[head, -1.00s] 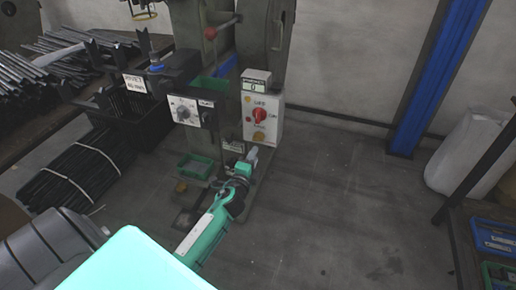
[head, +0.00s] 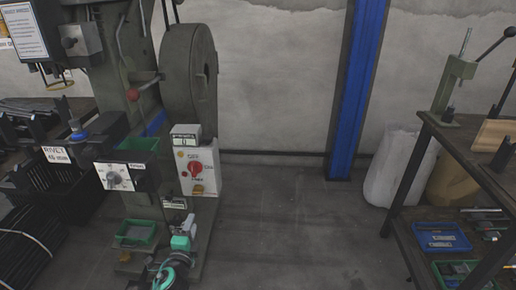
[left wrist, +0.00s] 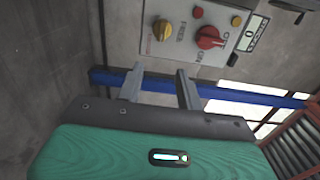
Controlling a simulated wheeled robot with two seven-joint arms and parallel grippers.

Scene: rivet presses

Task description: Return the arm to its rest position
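My left arm, teal and dark, comes up from the bottom of the head view. My left gripper (head: 186,228) is in front of the rivet press (head: 150,60), just below its white control box (head: 197,172). In the left wrist view the two grey fingers of the gripper (left wrist: 160,82) stand apart with nothing between them. The control box (left wrist: 205,28), with a red rotary knob (left wrist: 209,37) and a yellow button (left wrist: 162,29), lies beyond the fingertips, and the fingers appear clear of it. My right gripper does not show.
Green bins (head: 136,233) sit on the press. The floor (head: 290,230) between is clear.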

